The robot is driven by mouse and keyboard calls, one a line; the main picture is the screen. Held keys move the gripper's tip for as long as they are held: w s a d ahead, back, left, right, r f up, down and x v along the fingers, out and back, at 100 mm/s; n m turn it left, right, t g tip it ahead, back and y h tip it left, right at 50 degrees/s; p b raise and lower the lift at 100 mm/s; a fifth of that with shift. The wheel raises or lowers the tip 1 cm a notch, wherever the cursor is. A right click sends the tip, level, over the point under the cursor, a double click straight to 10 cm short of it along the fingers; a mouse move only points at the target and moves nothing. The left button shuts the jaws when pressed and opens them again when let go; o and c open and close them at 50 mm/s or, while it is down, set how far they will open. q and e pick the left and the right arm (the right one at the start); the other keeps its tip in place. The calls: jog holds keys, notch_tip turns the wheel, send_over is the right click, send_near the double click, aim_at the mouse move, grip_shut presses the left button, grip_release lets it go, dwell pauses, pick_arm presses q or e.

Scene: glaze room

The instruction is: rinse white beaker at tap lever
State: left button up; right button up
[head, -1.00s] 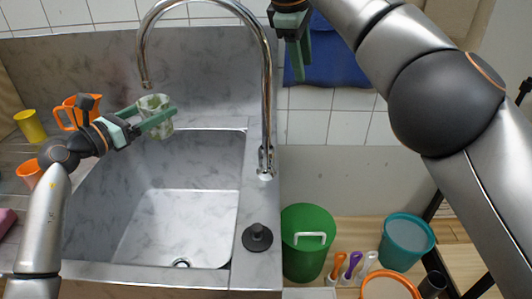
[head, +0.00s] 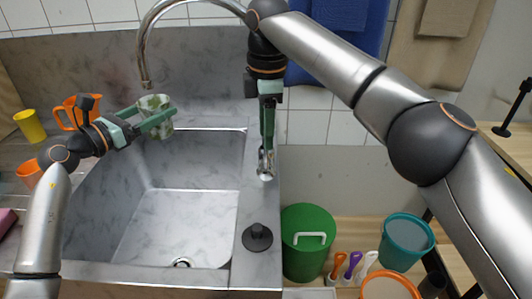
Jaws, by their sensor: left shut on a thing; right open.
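The white beaker with green patches (head: 153,103) is between the fingers of my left gripper (head: 163,118), which is shut on it. It is held over the back left of the sink (head: 190,215), just below the tap spout (head: 146,84). No water stream shows. The tap lever (head: 266,172) is at the foot of the tall curved tap, on the sink's right rim. My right gripper (head: 268,146) is open and points down, with its fingertips just above or at the lever. It partly hides the tap's post and lever, so I cannot tell whether they touch.
An orange jug (head: 68,114), a yellow cup (head: 30,126) and an orange cup (head: 29,171) stand left of the sink. A black knob (head: 257,238) is on the right rim. A green bin (head: 308,240) and a teal bucket (head: 407,240) stand lower right.

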aim_at(266, 168)
jog(key=f, duration=0.6)
jog(key=shift+w+f, duration=0.15)
jog(key=shift+w, duration=0.05)
grip_shut()
dwell(1.2)
